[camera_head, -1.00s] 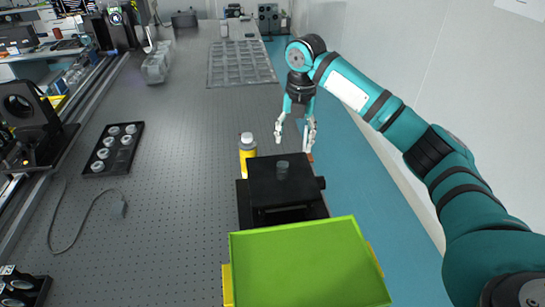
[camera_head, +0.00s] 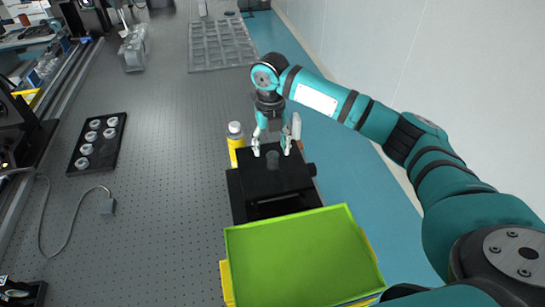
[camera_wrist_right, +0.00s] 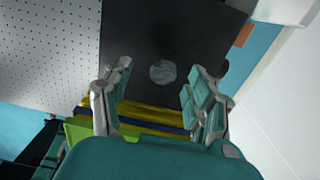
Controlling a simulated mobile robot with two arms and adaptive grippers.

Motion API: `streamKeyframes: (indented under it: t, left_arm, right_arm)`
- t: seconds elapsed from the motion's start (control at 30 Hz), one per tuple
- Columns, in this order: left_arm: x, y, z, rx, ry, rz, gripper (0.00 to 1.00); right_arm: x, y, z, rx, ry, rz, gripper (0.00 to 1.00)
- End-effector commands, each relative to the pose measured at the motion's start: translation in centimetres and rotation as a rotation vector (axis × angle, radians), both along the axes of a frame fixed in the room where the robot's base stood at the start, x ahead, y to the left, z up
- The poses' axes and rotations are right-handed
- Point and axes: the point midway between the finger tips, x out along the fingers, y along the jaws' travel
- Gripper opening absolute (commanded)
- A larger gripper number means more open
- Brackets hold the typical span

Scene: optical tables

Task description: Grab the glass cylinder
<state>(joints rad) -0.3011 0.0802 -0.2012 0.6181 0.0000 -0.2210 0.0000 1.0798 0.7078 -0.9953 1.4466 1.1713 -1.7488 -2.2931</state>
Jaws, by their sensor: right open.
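The glass cylinder (camera_head: 273,159) is small, clear and greyish. It stands on top of the black box-shaped stage (camera_head: 249,190). In the right wrist view the cylinder (camera_wrist_right: 163,72) shows from above as a pale round disc on the black surface (camera_wrist_right: 140,35). My right gripper (camera_head: 272,150) is open, with its fingers pointing down above the stage, near the cylinder. In the wrist view the open fingers (camera_wrist_right: 158,95) lie left and right of the cylinder's position, with nothing between them held. My left gripper is not in view.
A black holder with several round optics (camera_head: 97,143) and a cable (camera_head: 75,215) lie on the left.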

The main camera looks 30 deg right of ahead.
Motion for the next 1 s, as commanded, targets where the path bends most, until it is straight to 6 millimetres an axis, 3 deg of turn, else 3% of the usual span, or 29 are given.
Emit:
streamKeyframes:
  t: [0.13,0.4,0.7,1.0]
  left_arm:
    - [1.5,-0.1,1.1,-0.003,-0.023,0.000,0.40]
    - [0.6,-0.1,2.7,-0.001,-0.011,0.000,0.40]
    - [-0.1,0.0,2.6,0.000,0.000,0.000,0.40]
    - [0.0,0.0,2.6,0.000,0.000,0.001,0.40]
  right_arm:
    - [-0.2,-0.2,-1.0,-0.001,0.003,0.000,0.59]
    - [-0.3,-0.4,-4.8,-0.001,0.001,-0.001,0.59]
    - [-0.3,-0.4,-5.3,0.000,-0.001,0.000,0.58]
    - [-0.3,-0.4,-5.3,0.000,-0.001,0.000,0.18]
